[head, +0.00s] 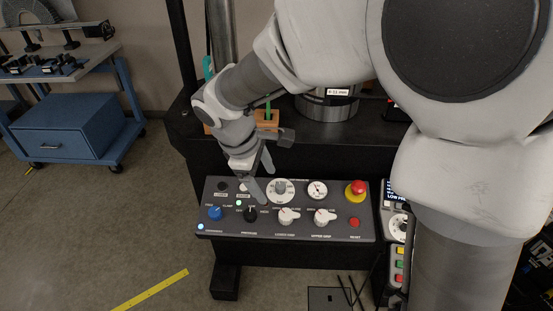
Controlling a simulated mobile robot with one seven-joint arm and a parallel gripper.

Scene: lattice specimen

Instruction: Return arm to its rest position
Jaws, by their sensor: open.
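My gripper (263,176) is in the head view, above the left half of a dark grey control panel (220,237). Its two fingers are apart and nothing shows between them. The fingertips point down near a black knob (251,214) and a white dial (281,190); I cannot tell whether they touch the panel. My arm is stretched out from the upper right, and its large grey links hide much of the right side.
The panel carries a blue knob (214,213), two white knobs (288,216) and a red emergency button (357,188). Behind it stand a metal cylinder (327,106) and a wooden block (267,119). A blue cart (75,125) is far left. Open floor lies at lower left.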

